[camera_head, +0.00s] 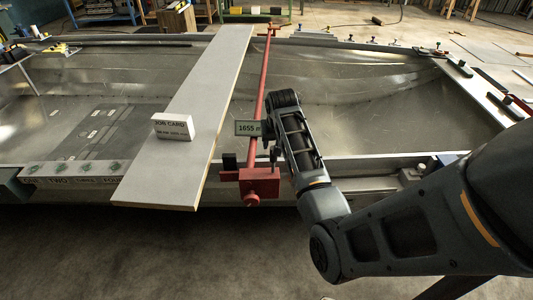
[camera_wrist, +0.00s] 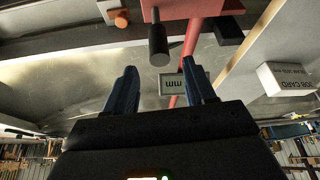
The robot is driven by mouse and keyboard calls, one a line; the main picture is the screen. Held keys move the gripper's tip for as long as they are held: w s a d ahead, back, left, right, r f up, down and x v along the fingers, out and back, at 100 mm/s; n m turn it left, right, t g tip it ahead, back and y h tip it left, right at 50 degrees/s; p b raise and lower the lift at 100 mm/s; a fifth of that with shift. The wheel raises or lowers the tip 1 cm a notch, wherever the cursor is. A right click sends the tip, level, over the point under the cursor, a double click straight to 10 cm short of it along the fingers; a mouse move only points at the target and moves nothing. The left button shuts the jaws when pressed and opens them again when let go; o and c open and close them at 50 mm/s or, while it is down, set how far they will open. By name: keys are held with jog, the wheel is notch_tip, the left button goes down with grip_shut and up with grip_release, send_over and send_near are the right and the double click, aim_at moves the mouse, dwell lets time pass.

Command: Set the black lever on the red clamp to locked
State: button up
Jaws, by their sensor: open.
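The red clamp (camera_head: 262,183) lies across the metal hull as a long red bar, with its red body at the near rim. In the wrist view the clamp body (camera_wrist: 185,8) is at the top. A black cylindrical lever (camera_wrist: 158,45) extends from it towards my gripper (camera_wrist: 160,68). My gripper is open and empty; the lever's end lies in line with the gap between the blue fingertips, and I cannot tell whether they touch. In the head view the gripper is mostly hidden by my wrist, right of the bar. A small mm display (camera_head: 248,128) sits beside the bar.
A pale plank (camera_head: 190,120) spans the hull just left of the clamp, with a white job card block (camera_head: 173,130) on it. A black block (camera_head: 229,161) sits left of the clamp bar. The hull (camera_head: 370,110) interior to the right is open.

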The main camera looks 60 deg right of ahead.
aim_at(273, 160)
jog(key=shift+x, duration=3.75)
jog(key=shift+c, duration=0.5)
grip_shut()
